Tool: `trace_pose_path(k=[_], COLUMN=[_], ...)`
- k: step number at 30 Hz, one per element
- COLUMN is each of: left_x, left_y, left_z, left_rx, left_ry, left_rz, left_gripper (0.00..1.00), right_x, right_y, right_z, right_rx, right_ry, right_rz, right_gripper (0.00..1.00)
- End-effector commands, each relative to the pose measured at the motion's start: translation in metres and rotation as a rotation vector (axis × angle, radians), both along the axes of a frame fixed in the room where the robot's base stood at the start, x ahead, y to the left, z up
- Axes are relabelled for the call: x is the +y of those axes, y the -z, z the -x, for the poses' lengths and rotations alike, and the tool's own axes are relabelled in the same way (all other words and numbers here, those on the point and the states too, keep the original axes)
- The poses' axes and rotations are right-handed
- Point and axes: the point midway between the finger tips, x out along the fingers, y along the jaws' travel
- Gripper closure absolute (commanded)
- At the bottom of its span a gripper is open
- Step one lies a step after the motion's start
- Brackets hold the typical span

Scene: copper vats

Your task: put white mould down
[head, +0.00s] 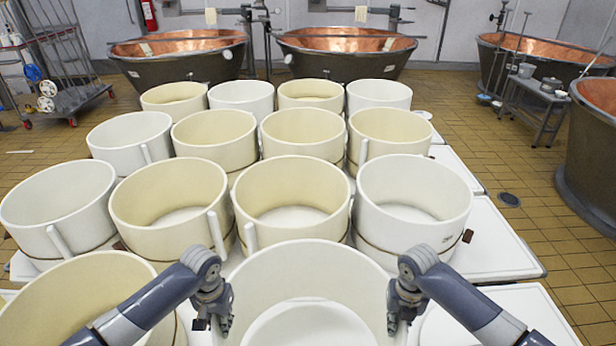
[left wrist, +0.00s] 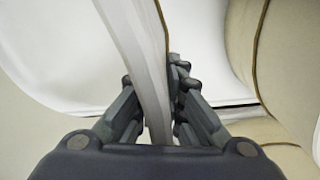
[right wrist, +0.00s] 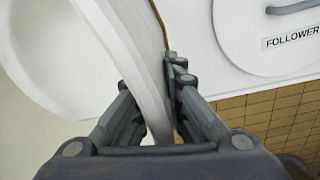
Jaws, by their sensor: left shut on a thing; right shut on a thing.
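The white mould (head: 300,262) is a wide round tub at the bottom middle of the head view, cut off by the frame's lower edge. My left gripper (head: 218,312) is shut on its left wall and my right gripper (head: 397,308) on its right wall. The wall passes between the fingers in the left wrist view (left wrist: 143,60) and in the right wrist view (right wrist: 130,45). The mould looks about level. A round white surface shows inside it. Its lower edge is hidden, so I cannot tell whether it touches the white surface below.
Rows of cream and white moulds stand close beyond it, the nearest a cream mould (head: 291,190) and a white mould (head: 412,192). Another cream mould (head: 75,300) is at left. A white disc labelled FOLLOWER (right wrist: 262,30) lies at right. Copper vats (head: 345,45) stand behind.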

Motion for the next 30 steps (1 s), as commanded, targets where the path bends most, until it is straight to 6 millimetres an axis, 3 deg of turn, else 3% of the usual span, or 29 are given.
trace_pose_path(k=[8, 30], left_x=[0.000, 0.000], left_y=[-0.013, -0.099], left_z=[0.001, 0.019], left_rx=[-0.003, -0.005], left_ry=[0.001, 0.001], left_rz=[0.001, 0.003], left_gripper=[1.00, 1.00], right_x=[0.000, 0.000], right_y=[-0.014, -0.100], right_z=[0.000, 0.018], right_rx=[-0.007, -0.007], right_ry=[0.001, 0.000], right_rz=[-0.002, -0.002], right_gripper=[1.00, 1.00])
